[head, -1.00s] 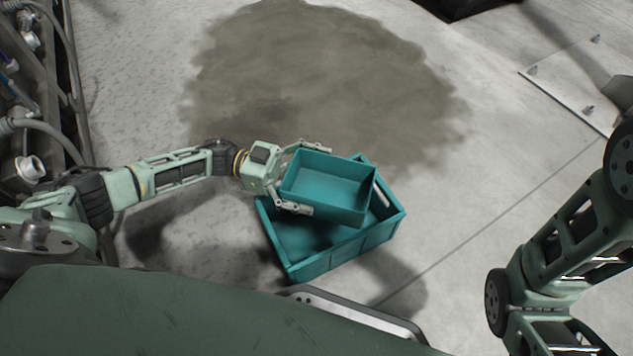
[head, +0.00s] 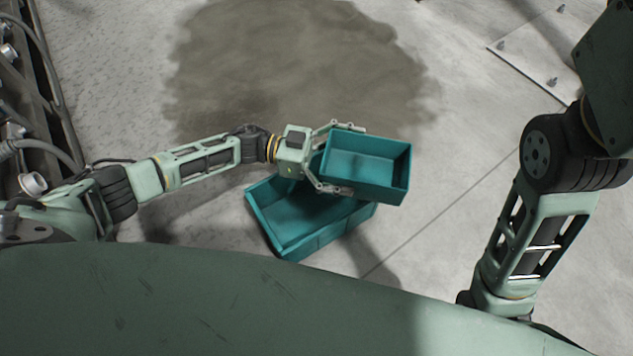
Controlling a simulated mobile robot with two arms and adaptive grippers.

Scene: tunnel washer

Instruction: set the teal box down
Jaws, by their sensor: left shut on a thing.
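A small open-topped teal box (head: 368,178) is held by my left gripper (head: 338,160) in the middle of the head view. The fingers are shut on its left end, one along the far side and one along the near side. The box looks empty. A larger teal crate (head: 300,238) is lower, on the floor, and the held box overlaps its upper right part in the picture. The crate's visible inside is empty; its far right corner is hidden. My right arm shows at the right, but its gripper is out of view.
A large dark damp patch (head: 290,65) covers the floor beyond the box. A bolted metal plate (head: 540,55) lies at the upper right. Pipes and hoses (head: 35,140) line the left edge. The pale floor right of the crate is clear.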

